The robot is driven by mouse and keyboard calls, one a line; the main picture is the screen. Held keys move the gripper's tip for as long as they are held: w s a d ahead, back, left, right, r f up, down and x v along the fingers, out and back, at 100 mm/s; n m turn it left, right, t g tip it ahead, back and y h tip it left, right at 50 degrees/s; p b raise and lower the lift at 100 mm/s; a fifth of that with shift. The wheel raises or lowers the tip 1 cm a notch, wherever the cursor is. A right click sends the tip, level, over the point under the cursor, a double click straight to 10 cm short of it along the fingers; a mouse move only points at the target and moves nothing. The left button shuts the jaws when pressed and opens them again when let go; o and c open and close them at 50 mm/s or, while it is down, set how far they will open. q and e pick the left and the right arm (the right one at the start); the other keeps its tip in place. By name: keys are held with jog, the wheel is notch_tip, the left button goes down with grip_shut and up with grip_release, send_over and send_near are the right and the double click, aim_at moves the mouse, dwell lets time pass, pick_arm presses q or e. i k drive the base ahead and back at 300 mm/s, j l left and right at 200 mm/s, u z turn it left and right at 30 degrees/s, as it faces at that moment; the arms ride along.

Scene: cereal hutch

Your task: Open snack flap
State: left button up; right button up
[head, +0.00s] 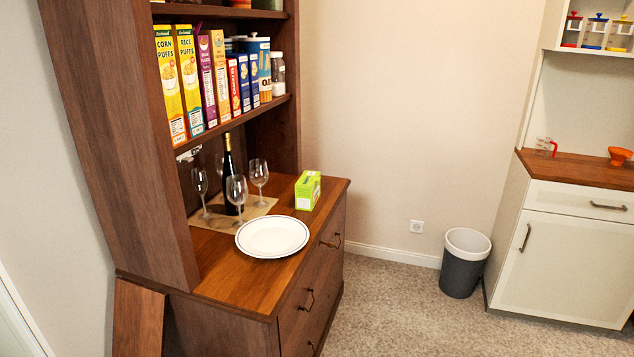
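A small bright green box (307,191), likely the snack box, stands on the wooden counter of the hutch (215,268), near its right back corner. Its top looks closed, but the flap is too small to make out. Neither of my grippers is in view.
A white plate (272,237) lies in front of the green box. A dark bottle (229,178) and several wine glasses (237,190) stand on a mat to its left. Cereal boxes (190,80) fill the shelf above. A grey bin (463,264) stands on open carpet at right.

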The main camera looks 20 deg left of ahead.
aim_at(308, 177)
jog(key=i+z, duration=0.3)
jog(key=i, duration=0.55)
jog(key=i+j+z, duration=0.1)
jog(key=i+z, duration=0.15)
jog(key=i, duration=0.65)
